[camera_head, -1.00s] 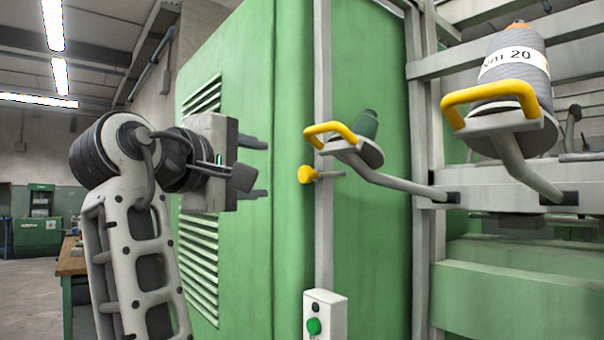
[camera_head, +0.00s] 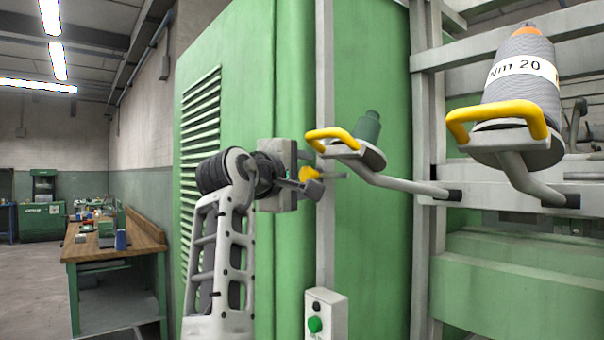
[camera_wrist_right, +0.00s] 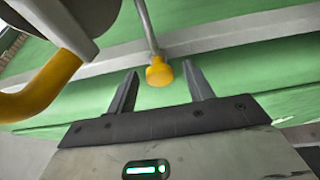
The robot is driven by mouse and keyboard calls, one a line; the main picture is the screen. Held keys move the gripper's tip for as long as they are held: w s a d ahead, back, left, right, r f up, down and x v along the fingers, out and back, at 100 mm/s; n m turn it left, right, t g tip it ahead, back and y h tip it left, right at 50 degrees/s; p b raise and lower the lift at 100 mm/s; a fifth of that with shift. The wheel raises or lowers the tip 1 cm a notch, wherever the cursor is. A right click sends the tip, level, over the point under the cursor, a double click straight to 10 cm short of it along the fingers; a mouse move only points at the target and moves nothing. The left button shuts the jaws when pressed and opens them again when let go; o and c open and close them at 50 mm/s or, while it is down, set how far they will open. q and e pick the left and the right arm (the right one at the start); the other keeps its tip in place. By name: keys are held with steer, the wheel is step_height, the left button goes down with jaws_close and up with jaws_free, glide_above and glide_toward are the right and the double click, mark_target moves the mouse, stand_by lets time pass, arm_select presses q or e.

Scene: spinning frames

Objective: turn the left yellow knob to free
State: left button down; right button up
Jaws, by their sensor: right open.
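The yellow knob (camera_head: 311,173) sits on a thin metal stem at the grey post of the green machine. My right gripper (camera_head: 308,172) is right at it in the head view and partly hides it. In the right wrist view the knob (camera_wrist_right: 159,72) appears between the two open fingertips of my right gripper (camera_wrist_right: 159,85), with a gap on each side. Its stem runs up from it. I cannot tell how deep the knob sits between the fingers. My left gripper is not in view.
Just above the knob is a holder with a yellow handle (camera_head: 332,134) and green cone (camera_head: 367,128); the handle also shows close by in the wrist view (camera_wrist_right: 40,90). A larger spool (camera_head: 520,85) stands right. A button box (camera_head: 325,313) is below, a workbench (camera_head: 110,245) left.

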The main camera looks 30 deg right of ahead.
steer(key=c, duration=1)
steer(key=shift+o, duration=0.2)
